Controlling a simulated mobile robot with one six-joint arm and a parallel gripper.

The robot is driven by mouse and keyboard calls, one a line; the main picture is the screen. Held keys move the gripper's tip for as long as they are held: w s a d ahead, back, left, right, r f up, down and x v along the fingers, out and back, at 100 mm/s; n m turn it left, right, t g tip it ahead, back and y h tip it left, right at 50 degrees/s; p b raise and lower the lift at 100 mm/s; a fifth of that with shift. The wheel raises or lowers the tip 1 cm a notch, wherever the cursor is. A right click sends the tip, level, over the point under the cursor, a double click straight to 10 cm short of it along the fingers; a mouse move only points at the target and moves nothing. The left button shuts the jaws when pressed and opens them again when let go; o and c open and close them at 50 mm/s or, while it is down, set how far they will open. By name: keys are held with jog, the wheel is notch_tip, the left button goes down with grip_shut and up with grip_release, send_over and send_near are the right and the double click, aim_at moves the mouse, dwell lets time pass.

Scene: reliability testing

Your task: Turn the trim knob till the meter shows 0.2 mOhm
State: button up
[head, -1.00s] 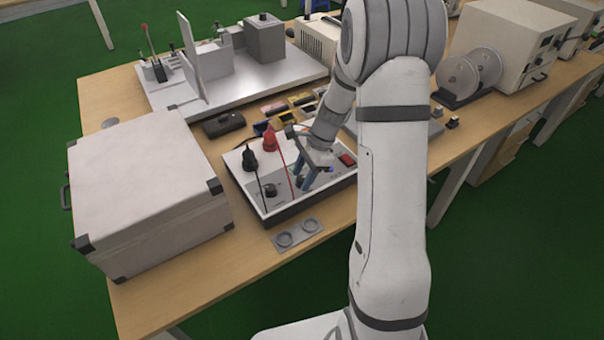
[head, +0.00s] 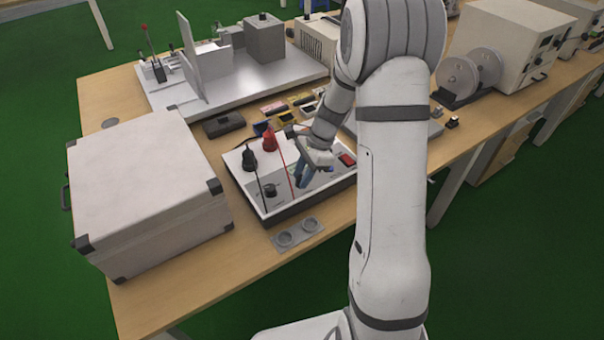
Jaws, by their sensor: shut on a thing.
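The meter (head: 281,205) is a low white box with a dark base and a grey panel, lying in the middle of the table. A black plug (head: 249,161) and a red plug (head: 268,140) with leads stand on its far left part. A dark knob (head: 270,190) shows free at the front left of the panel. My gripper (head: 301,182) points down to the panel right of that knob, its blue fingers shut on the trim knob, which they hide. I cannot read any value; my gripper and wrist cover part of the panel.
A large white case (head: 145,190) stands close on the left. A grey plate with two rings (head: 298,232) lies in front of the meter. Small coloured parts (head: 273,108) and a black box (head: 224,124) lie behind it. A metal fixture plate (head: 180,100) is farther back.

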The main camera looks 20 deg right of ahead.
jog(key=shift+n, duration=0.4)
jog(key=n+g+h+p, duration=0.1)
jog(key=n+g, duration=0.1)
jog(key=n, duration=0.2)
jog(key=shift+w+n, duration=0.1)
jog(key=shift+n, duration=0.2)
jog(key=n, duration=0.2)
jog(key=n+g+h, duration=0.1)
jog(key=n, duration=0.1)
jog(key=shift+w+a+n, duration=0.1)
jog(key=shift+a+n, duration=0.05)
jog(key=shift+n, duration=0.15)
jog(key=n+h, duration=0.1)
jog(key=n, duration=0.1)
jog(key=n+h, duration=0.1)
jog(key=n, duration=0.1)
jog(key=shift+a+n+g+p, duration=0.15)
jog(key=shift+n+g+p, duration=0.15)
jog(key=shift+g, duration=0.1)
jog(key=n+h, duration=0.2)
jog(key=n, duration=0.2)
jog(key=shift+a+n, duration=0.1)
jog(key=shift+n, duration=0.3)
jog(key=o, duration=1)
jog(key=shift+c, duration=0.2)
